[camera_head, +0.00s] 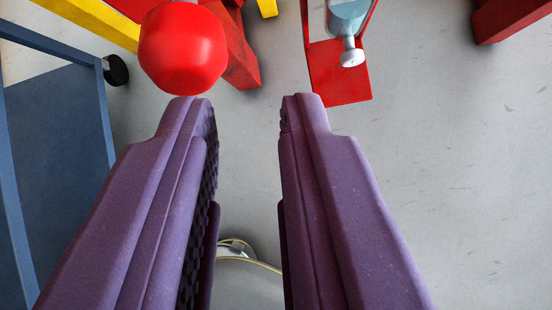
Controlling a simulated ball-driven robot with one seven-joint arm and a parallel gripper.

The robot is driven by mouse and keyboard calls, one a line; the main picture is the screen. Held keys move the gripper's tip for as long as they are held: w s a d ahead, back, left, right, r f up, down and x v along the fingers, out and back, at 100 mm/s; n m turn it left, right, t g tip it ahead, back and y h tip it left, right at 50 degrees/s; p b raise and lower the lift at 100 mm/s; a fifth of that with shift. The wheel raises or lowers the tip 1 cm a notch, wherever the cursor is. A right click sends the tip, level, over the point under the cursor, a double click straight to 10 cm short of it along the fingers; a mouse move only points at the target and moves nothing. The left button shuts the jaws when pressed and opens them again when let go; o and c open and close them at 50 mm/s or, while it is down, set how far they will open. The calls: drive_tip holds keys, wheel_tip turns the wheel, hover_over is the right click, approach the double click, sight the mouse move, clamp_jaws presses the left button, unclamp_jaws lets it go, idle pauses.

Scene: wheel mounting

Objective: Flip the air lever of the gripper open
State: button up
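My gripper (244,112) reaches up the picture with its two purple fingers apart, and nothing is between them. A glossy red knob (182,48) shows just beyond the tip of the left finger; it looks like a lever's end, though I cannot tell for sure. Its stem is mostly cut off by the top edge. The knob overlaps the left fingertip's line of sight, and I cannot tell whether they touch. A grey-blue cylinder with a pale round-ended pin (352,56) sits in a red bracket (338,90) beyond the right fingertip.
A blue frame (60,150) with a black round foot (116,70) stands at the left. A yellow bar (95,22) and red beams (236,60) lie behind the knob. Another red part (510,18) is at the top right. Grey floor (460,170) is clear at the right.

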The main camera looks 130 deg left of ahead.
drive_tip(key=d+f, duration=0.1)
drive_tip(key=s+d+f+m+g+h, duration=0.1)
drive_tip(key=d, duration=0.1)
drive_tip(key=s+d+f+m+h+b, duration=0.1)
drive_tip(key=d+f, duration=0.1)
drive_tip(key=shift+s+d+f+g, duration=0.1)
drive_tip(key=shift+g, duration=0.2)
clamp_jaws()
drive_tip(key=s+d+f+m+g+y+b, duration=0.1)
drive_tip(key=s+d+f+m+g+b, duration=0.15)
drive_tip(key=s+m+g, duration=0.35)
drive_tip(key=s+d+f+m+g+y+b, duration=0.1)
drive_tip(key=s+d+f+m+b, duration=0.2)
drive_tip(key=s, duration=0.4)
drive_tip(key=w+r+m+t+y+b, duration=0.2)
drive_tip(key=w+r+m+t+y, duration=0.55)
drive_tip(key=w+m+t, duration=0.45)
drive_tip(key=w+a+f+m+g+b, duration=0.1)
drive_tip(key=w+a+b, duration=0.3)
drive_tip(key=a, duration=0.7)
drive_tip(key=shift+g+b, duration=0.5)
drive_tip(key=shift+b, duration=0.1)
